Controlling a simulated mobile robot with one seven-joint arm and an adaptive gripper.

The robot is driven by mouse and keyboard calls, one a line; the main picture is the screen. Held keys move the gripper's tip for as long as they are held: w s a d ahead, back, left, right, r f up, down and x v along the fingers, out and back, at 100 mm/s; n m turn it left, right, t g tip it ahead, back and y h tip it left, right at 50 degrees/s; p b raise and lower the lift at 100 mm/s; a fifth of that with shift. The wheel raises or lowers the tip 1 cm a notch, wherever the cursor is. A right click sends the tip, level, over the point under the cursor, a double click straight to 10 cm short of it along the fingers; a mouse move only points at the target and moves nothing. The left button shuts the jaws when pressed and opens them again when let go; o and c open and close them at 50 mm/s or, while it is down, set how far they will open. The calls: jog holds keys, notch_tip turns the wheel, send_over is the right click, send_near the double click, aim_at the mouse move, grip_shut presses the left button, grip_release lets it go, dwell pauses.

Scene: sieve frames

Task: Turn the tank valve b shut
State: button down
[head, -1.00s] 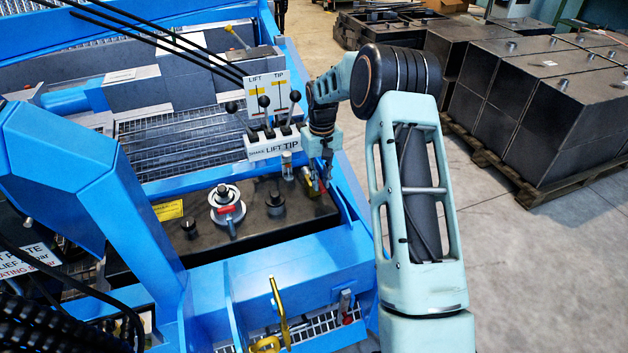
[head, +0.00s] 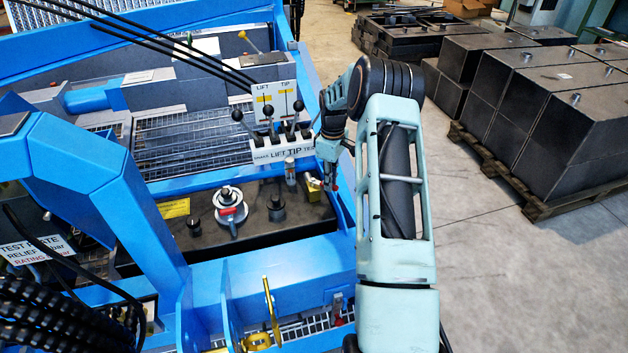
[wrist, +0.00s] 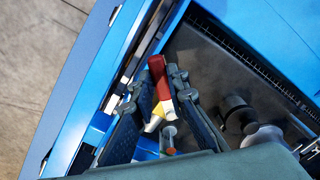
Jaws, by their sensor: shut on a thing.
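My gripper (wrist: 160,92) is low over the right end of the dark tank top. In the wrist view a red handle (wrist: 157,67) with a pale lower end stands between its fingers, and the gripper is shut on it. A small yellow part shows beside the handle. In the head view my gripper (head: 330,174) is small and the handle is mostly hidden behind it. A yellow valve part (head: 313,184) shows just left of the gripper. I see no letter marking this as valve b, and cannot read how far it is turned.
Left along the tank are a clear-topped fitting (head: 290,172), a black cap (head: 276,208) and a round white fitting with a red handle (head: 230,207). Black-knobbed levers (head: 269,118) rise close behind. The blue frame (head: 300,262) borders the tank. Open floor lies right.

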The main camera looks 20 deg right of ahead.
jog(key=shift+w+d+n+p, duration=0.15)
jog(key=shift+w+d+n, duration=0.35)
jog(key=shift+n, duration=0.95)
jog(key=shift+w+d+n+p, duration=0.1)
jog(key=shift+w+d+n, duration=0.1)
jog(key=shift+w+n, duration=0.95)
jog(key=shift+w+d+n+p, duration=0.15)
jog(key=shift+w+d+n, duration=0.2)
jog(key=shift+n, duration=1.35)
jog(key=c, duration=1.9)
grip_release()
notch_tip(320, 180, up, 12)
jog(key=shift+r, duration=0.1)
